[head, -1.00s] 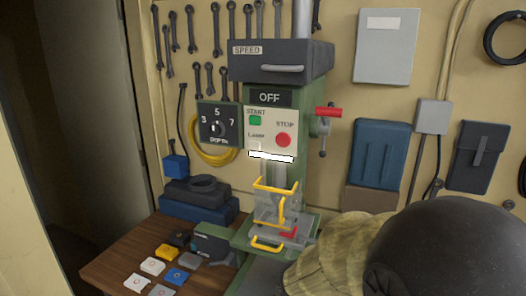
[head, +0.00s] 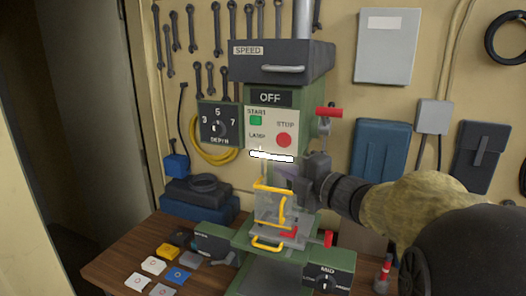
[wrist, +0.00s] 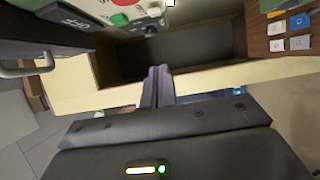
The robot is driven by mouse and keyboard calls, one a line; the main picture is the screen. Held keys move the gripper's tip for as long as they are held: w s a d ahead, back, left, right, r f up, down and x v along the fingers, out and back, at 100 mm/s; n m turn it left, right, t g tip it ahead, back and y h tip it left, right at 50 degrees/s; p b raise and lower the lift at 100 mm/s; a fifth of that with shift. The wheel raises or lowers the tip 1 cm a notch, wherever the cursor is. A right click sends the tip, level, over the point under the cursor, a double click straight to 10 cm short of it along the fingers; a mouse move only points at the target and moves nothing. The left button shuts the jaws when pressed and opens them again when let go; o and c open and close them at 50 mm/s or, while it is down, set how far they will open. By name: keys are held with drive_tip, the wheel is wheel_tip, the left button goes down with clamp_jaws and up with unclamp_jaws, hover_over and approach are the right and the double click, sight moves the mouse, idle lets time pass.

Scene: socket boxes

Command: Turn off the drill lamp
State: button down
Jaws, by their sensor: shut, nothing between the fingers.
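The drill press has a pale control panel (head: 270,122) with a green START button (head: 256,120), a red STOP button (head: 284,140) and a LAMP label. A small light-coloured lamp switch (head: 261,149) shows below that label. The lamp (head: 271,156) is a bright white bar under the panel, and it is lit. My gripper (head: 283,177) is shut and empty, below and right of the lamp and apart from the switch. Its fingers also show in the wrist view (wrist: 157,84). The display (head: 270,97) reads OFF.
A yellow-framed clear guard (head: 272,205) stands close below my gripper. A depth dial (head: 219,126) is left of the panel. A red-handled lever (head: 328,112) sticks out at right. A MID control box (head: 329,279) and the wooden bench (head: 110,268) are lower down.

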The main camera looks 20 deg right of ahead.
sight(255, 145)
drive_tip(key=w+p, duration=0.2)
drive_tip(key=w, duration=0.1)
drive_tip(key=w+a+p, duration=0.1)
drive_tip(key=w+p, duration=0.1)
drive_tip(key=w, duration=0.2)
drive_tip(key=w+a+p, duration=0.1)
drive_tip(key=w+p, duration=0.1)
drive_tip(key=w, duration=0.2)
drive_tip(key=shift+w+a+p, duration=0.1)
drive_tip(key=shift+w+p, duration=0.05)
drive_tip(key=shift+p, duration=0.25)
drive_tip(key=shift+w, duration=0.15)
drive_tip(key=shift+w+f, duration=0.1)
